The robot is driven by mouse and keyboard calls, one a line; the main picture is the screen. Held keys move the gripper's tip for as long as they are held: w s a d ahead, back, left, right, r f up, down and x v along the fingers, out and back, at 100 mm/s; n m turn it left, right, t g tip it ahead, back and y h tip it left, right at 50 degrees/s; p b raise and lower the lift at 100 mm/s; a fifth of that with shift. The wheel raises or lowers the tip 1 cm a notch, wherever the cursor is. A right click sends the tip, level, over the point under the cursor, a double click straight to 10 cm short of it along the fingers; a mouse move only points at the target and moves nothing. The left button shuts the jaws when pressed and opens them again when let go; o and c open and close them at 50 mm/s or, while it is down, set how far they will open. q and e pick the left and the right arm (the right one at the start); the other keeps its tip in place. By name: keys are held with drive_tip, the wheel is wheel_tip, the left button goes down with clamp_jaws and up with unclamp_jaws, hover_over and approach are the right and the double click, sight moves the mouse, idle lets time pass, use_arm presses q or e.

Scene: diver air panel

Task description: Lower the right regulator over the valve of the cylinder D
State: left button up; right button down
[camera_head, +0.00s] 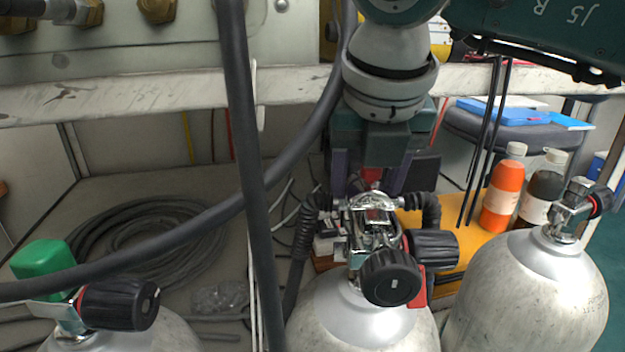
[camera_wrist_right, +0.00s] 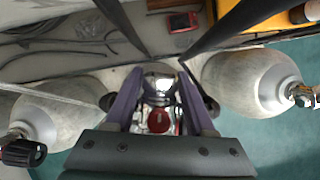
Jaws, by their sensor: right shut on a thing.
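The right regulator (camera_head: 372,205) is a chrome fitting with black hoses at both sides. My right gripper (camera_head: 371,178) is shut on its top, with a red part between the fingers. In the right wrist view the regulator (camera_wrist_right: 158,85) sits between the purple fingers of my gripper (camera_wrist_right: 162,82). The regulator is at the valve (camera_head: 358,282) of the middle cylinder (camera_head: 355,325), directly above or around it; I cannot tell if it is seated. Black knobs (camera_head: 390,278) cover part of the valve. No letter D is readable on a cylinder. My left gripper is out of view.
A right cylinder (camera_head: 530,290) with a bare valve (camera_head: 568,212) stands close by. A left cylinder valve has a green cap (camera_head: 42,258). Thick black hoses (camera_head: 250,170) hang across the view. Bottles (camera_head: 501,190) stand on a yellow case (camera_head: 455,225). A shelf edge (camera_head: 130,95) runs behind.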

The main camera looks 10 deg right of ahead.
drive_tip(key=shift+f+b, duration=0.4)
drive_tip(key=shift+b, duration=0.05)
idle(0.4)
drive_tip(key=shift+c, duration=0.8)
unclamp_jaws()
drive_tip(key=p+v, duration=0.3)
drive_tip(key=v, duration=0.7)
drive_tip(key=shift+w+d, duration=0.1)
